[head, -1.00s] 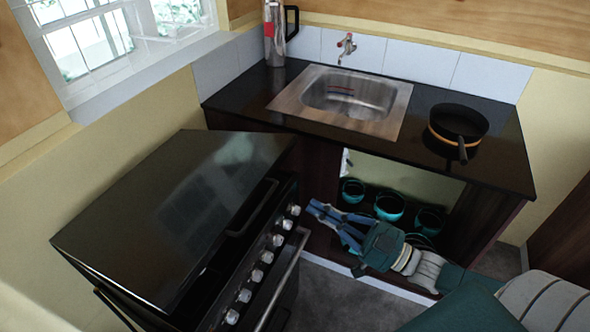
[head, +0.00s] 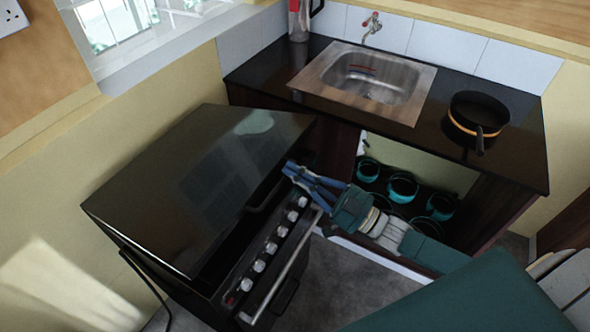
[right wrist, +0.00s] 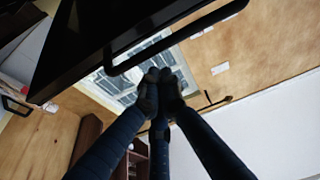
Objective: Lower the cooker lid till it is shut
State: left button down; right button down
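The cooker lid (head: 190,180) is a large glossy black panel over the cooker (head: 262,268) in the head view. It lies low and slightly tilted, with a dark gap between its front edge and the knob panel. A dark bar handle runs along that front edge; the handle (right wrist: 180,40) also crosses the top of the right wrist view. My right gripper (head: 291,172) is beside the lid's front right corner. Its blue fingers meet at their dark tips (right wrist: 160,90) in the right wrist view, below the handle, with nothing seen between them. My left gripper is not in view.
A counter with a sink (head: 370,80) and a black pan (head: 478,115) stands behind and to the right. Teal pots (head: 403,187) sit in the open space under it. Grey floor is free in front of the cooker.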

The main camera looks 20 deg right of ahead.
jog(key=shift+f, duration=0.35)
notch_tip(320, 180, down, 16)
jog(key=s+d+t+y+b, duration=0.1)
jog(key=s+b, duration=0.1)
jog(key=b, duration=1.3)
jog(key=shift+d+r+b, duration=0.15)
jog(key=shift+r+b, duration=0.1)
jog(key=shift+b, duration=0.05)
jog(key=shift+w, duration=0.15)
